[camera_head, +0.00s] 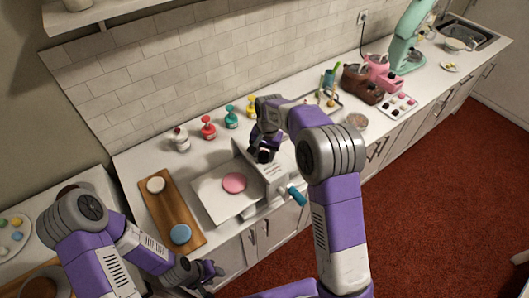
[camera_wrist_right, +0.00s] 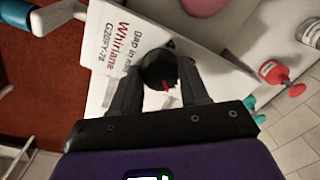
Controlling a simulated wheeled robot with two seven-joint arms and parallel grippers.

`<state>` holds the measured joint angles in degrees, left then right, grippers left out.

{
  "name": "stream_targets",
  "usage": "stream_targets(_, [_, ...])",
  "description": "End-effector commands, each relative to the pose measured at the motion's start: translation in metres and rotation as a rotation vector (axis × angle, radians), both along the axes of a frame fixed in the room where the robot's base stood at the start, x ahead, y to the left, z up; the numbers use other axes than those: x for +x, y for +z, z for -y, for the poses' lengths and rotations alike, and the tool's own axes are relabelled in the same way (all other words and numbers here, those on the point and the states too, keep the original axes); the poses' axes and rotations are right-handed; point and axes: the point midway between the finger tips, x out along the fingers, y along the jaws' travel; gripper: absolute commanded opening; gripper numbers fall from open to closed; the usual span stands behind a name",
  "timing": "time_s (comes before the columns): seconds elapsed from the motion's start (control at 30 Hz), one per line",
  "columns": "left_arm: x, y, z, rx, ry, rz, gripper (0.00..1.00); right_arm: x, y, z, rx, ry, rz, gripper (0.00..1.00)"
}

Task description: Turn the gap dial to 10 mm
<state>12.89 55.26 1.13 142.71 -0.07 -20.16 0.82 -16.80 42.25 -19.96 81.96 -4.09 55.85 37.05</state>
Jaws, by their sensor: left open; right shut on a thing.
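The gap dial is a round black knob (camera_wrist_right: 160,68) with a red pointer mark, on the white machine's panel (camera_wrist_right: 112,58), in the right wrist view. The panel reads "Whirlane" and "Gap in mm"; the scale numbers are hidden. My right gripper (camera_wrist_right: 158,85) is shut on the dial, one finger on each side. In the head view the white machine (camera_head: 276,180) stands on the counter, with my right gripper (camera_head: 264,152) at its top and the dial mostly hidden. My left gripper (camera_head: 207,274) is open and empty near the counter's front edge.
A pink disc (camera_head: 234,183) lies on the machine's tray (camera_head: 212,199); a teal handle (camera_head: 297,196) sticks out in front. A wooden board (camera_head: 167,207) with a white and a blue disc lies left. Several coloured bottles (camera_head: 208,128) stand behind.

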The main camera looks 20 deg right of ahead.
Motion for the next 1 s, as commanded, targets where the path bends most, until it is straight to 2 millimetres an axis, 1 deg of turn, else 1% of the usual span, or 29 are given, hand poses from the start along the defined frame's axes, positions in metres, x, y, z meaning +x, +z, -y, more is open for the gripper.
stream_targets(0.17, [0.0, 0.003, 0.0, 0.0, 0.0, 0.0, 0.43, 0.0, 0.001, 0.0, 0.002, 0.1, 0.0, 0.14])
stream_targets(0.7, [0.0, 0.01, 0.0, 0.0, 0.0, 0.0, 0.43, 0.001, 0.001, 0.001, 0.002, 0.537, 0.001, 0.14])
stream_targets(1.0, [0.0, 0.012, 0.0, 0.0, 0.0, 0.0, 0.43, 0.002, 0.001, 0.001, 0.002, 0.685, 0.003, 0.14])
